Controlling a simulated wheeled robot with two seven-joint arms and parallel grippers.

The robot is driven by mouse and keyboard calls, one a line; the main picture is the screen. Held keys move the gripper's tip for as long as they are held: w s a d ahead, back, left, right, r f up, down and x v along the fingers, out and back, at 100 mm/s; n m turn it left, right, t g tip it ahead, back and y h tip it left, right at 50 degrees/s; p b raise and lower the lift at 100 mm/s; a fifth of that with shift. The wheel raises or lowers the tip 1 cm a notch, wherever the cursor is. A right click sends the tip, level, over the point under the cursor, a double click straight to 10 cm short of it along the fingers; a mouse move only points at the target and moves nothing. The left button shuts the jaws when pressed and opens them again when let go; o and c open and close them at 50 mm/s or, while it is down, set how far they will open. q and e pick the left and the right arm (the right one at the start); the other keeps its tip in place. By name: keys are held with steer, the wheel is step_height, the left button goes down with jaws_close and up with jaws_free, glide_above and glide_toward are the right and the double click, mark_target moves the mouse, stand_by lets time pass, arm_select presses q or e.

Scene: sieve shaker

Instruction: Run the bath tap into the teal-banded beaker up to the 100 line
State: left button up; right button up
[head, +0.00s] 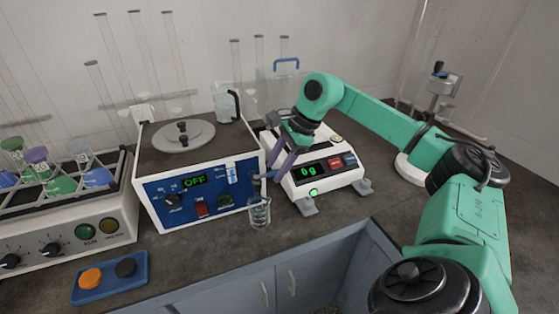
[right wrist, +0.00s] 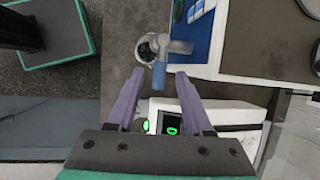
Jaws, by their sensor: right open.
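The bath (head: 165,205) has a blue front panel, and its display reads OFF. Its grey tap (right wrist: 178,46) with a blue lever (right wrist: 160,78) is at the panel's right end. A small clear beaker (head: 260,213) stands upright on the bench below the tap; it also shows in the right wrist view (right wrist: 147,48), partly covered by the tap. I cannot make out its band, lines or any water in it. My right gripper (head: 272,173) is open, its purple fingertips either side of the blue lever in the right wrist view (right wrist: 160,77). My left gripper is not in view.
A white balance (head: 325,180) reading 0 g stands close right of the tap, under my right arm. A flask shaker (head: 75,235) is at the left, with a blue tray (head: 112,278) holding orange and black pieces in front. A stand (head: 440,95) is at the back right.

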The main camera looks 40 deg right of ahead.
steer(key=p+v, duration=0.2)
steer(key=v, duration=1.2)
steer(key=shift+r, duration=0.2)
